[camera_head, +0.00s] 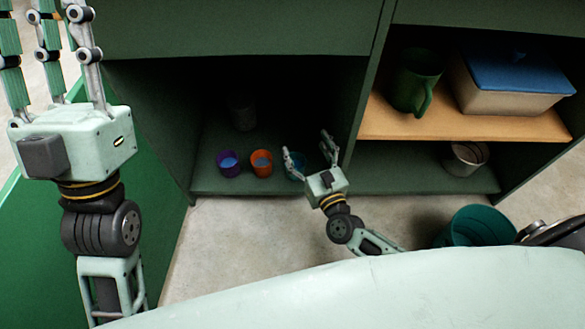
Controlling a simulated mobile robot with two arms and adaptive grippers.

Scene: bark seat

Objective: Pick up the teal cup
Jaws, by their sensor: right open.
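A small teal cup (295,166) stands on the floor panel of the dark lower compartment, at its front right. My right gripper (306,146) reaches in from the right and is open, with its fingers spread around the cup's place in the picture. The gripper partly covers the cup, and I cannot tell whether they touch. My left gripper (48,20) is raised at the far left, away from the cup; its fingers are spread and empty, with some tips cut off by the frame.
An orange cup (261,163) and a purple cup (228,164) stand left of the teal cup, a dim cup (242,112) behind. A divider (358,105) rises at right. The shelf (450,122) holds a green mug (414,82) and lidded box (510,80). A teal bin (478,226) stands lower right.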

